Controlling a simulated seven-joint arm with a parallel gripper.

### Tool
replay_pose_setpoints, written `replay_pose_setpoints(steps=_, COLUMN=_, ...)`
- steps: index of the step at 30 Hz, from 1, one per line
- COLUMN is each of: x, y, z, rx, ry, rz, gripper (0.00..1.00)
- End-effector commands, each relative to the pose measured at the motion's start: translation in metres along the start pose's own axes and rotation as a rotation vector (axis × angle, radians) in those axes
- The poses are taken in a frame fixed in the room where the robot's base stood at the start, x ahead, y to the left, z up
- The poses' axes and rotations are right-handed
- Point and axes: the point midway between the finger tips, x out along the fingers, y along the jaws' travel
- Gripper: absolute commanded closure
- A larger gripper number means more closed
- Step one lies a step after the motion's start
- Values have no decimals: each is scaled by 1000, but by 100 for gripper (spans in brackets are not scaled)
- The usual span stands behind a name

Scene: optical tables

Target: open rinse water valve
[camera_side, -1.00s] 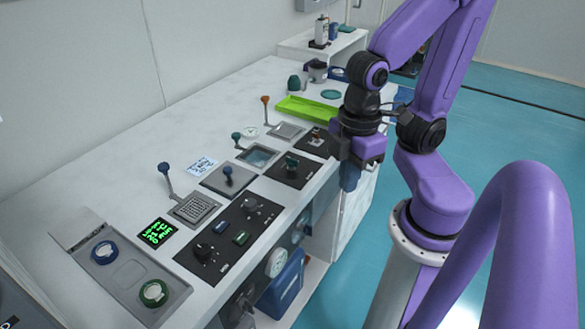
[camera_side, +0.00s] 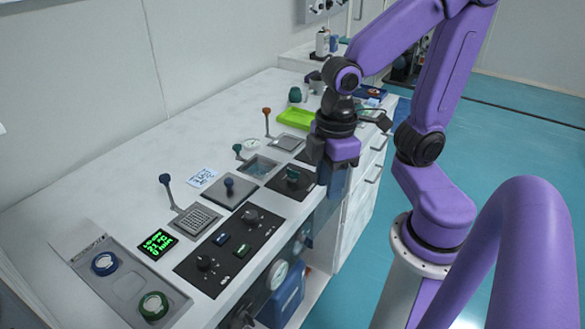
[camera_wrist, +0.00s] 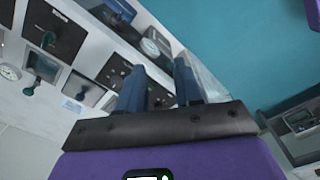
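My gripper (camera_side: 335,187) hangs fingers down at the counter's front edge, to the right of a black panel with a green knob (camera_side: 292,175). In the wrist view my gripper (camera_wrist: 158,70) has its two blue fingers apart, with nothing between them. No label for the rinse water valve is readable, so I cannot tell which control it is. Levers with a blue end (camera_side: 165,180), a green end (camera_side: 238,148) and an orange end (camera_side: 266,112) stand along the counter. Dark fittings (camera_side: 303,237) show below the front edge, partly hidden.
A round gauge (camera_side: 277,275) and a blue container (camera_side: 287,300) are under the counter. A black panel with knobs (camera_side: 205,263) and a green display (camera_side: 158,244) lie nearer. A green tray (camera_side: 296,118) is behind my gripper.

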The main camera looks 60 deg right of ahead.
Motion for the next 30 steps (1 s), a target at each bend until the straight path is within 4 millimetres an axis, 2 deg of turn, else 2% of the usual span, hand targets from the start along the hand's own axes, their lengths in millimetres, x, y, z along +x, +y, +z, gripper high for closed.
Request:
replay_pose_setpoints(steps=6, x=-4, y=54, z=-23, rx=205, ry=-5, rz=6, gripper=66)
replay_pose_setpoints(steps=14, x=-6, y=122, z=-30, rx=438, ry=-13, rz=10, gripper=66)
replay_pose_setpoints(steps=20, x=-7, y=177, z=-21, rx=617, ry=-17, rz=12, gripper=66)
replay_pose_setpoints(steps=24, x=-7, y=213, z=-6, rx=742, ry=-20, rz=12, gripper=66)
replay_pose_setpoints(steps=30, x=-7, y=251, z=19, rx=880, ry=-23, rz=12, gripper=66)
